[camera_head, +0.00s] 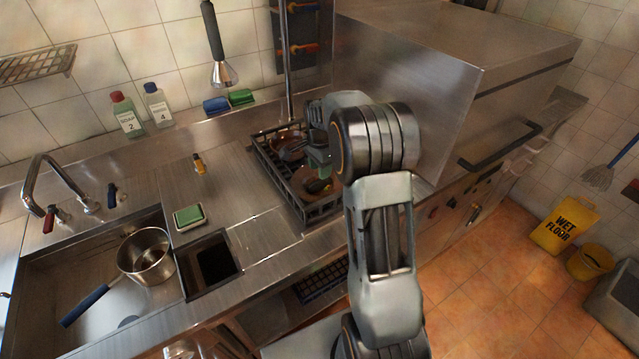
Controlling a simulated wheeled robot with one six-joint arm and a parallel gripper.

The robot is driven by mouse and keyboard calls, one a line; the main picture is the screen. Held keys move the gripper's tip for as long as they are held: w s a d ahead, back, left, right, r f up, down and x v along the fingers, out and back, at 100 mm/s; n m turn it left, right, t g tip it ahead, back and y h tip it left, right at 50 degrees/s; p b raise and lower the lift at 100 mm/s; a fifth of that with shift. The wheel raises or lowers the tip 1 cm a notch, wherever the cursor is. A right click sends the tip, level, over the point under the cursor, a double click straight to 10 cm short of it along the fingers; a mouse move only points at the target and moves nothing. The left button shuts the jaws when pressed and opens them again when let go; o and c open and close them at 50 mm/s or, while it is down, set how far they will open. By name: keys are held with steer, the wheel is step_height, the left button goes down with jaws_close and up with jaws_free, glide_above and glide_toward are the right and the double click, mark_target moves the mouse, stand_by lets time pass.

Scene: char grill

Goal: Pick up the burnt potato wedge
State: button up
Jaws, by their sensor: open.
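A small, dark, blackened piece (319,186) lies in the black dish rack (268,160), on what looks like a brown plate. It may be the burnt potato wedge, but it is too small and shaded to be sure. My gripper (318,168) hangs from the arm over the rack, just above the dark piece. It is open; its fingers are partly hidden, and I cannot tell whether they touch anything. My arm covers the right side of the rack.
Another dish (290,145) sits at the back of the rack. A steel machine with a raised panel (425,85) stands close right of my arm. A spray hose (222,72) hangs behind. A pot (147,257) sits in the sink at left. The steel counter (235,190) left of the rack is mostly clear.

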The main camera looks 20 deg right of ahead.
mark_target(319, 181)
steer(key=shift+s+a+f+p, duration=0.1)
steer(key=shift+f+p, duration=0.25)
steer(key=shift+f, duration=1.05)
steer(key=shift+s+f+p, duration=0.1)
steer(key=shift+f+p, duration=0.25)
steer(key=shift+f, duration=1)
steer(key=c, duration=0.6)
steer(key=shift+o, duration=0.2)
steer(key=shift+w+r, duration=0.1)
steer(key=shift+r, duration=0.55)
steer(key=s+a+r+b, duration=0.3)
steer(key=s+a+r, duration=0.1)
steer(key=s+r, duration=0.7)
steer(key=shift+s+r+b, duration=0.4)
steer(key=shift+s, duration=0.85)
